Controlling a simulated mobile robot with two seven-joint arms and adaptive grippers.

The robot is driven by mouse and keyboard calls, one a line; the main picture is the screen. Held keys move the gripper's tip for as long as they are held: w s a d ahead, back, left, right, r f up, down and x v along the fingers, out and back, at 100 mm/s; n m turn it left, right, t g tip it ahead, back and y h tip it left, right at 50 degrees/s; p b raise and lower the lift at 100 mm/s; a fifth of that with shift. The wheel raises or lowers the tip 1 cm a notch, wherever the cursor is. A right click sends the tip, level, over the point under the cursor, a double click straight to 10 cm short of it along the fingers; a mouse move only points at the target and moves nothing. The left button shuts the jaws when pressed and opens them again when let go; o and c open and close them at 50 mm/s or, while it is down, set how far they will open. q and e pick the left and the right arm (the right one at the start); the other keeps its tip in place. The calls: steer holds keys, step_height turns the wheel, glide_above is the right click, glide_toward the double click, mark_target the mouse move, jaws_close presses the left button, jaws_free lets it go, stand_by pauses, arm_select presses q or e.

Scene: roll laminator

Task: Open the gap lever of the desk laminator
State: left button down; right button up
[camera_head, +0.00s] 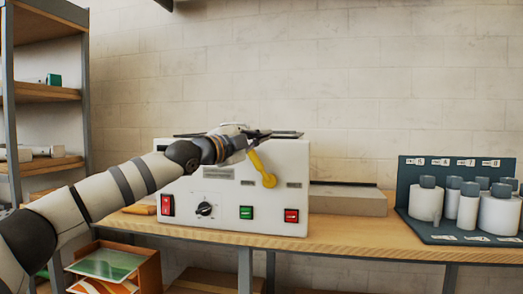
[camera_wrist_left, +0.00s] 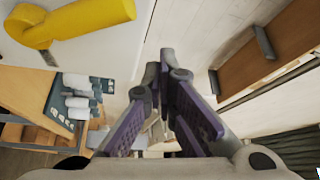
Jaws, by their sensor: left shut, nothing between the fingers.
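The desk laminator (camera_head: 235,215) is a white box on the wooden bench. Its yellow gap lever (camera_head: 263,172) is on the front face, slanting from upper left down to a round end at lower right. My left gripper (camera_head: 265,134) is at the laminator's top front edge, just above the lever, with its fingers pointing right. In the left wrist view, the gripper (camera_wrist_left: 163,62) is shut and empty, and the yellow lever (camera_wrist_left: 85,22) lies to its upper left, apart from the fingers. The lever's upper end is partly hidden by the gripper in the head view. My right gripper is not in view.
Shelves (camera_head: 40,92) stand at left. The wooden bench front (camera_head: 340,236) is clear.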

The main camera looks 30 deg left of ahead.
arm_select(q)
steer(key=s+f+b, duration=0.3)
steer(key=s+b, duration=0.1)
steer(key=s, duration=0.5)
steer(key=shift+s+a+b, duration=0.25)
steer(key=shift+b, duration=0.1)
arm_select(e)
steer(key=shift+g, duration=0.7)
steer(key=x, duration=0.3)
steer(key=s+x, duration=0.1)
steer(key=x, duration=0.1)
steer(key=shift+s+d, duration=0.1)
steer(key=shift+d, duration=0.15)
